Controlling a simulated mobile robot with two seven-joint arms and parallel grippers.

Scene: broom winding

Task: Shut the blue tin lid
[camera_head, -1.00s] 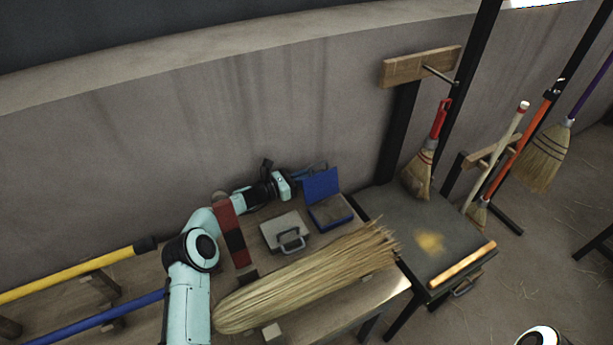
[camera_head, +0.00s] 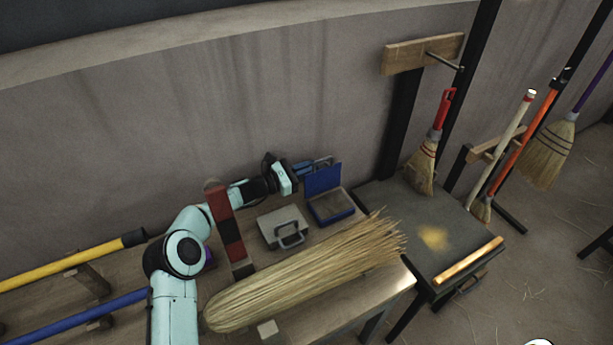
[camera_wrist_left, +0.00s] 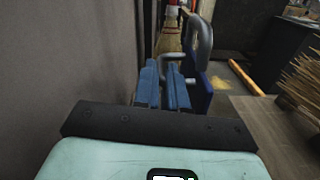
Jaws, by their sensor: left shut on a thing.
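The blue tin (camera_head: 345,213) stands open on the bench near the wall. Its blue lid (camera_head: 323,181) stands up at the tin's back edge. My left gripper (camera_head: 322,163) is behind the lid, on the wall side. In the left wrist view its two blue fingers (camera_wrist_left: 165,88) are close to a grey metal handle (camera_wrist_left: 201,38) beside the blue lid (camera_wrist_left: 205,92). The gripper is shut on this handle; the exact contact is partly hidden. My right gripper is not in view.
A grey tin (camera_head: 276,222) with a handle stands left of the blue tin. A large straw bundle (camera_head: 300,272) lies in front of both. A dark table (camera_head: 407,215) is at right.

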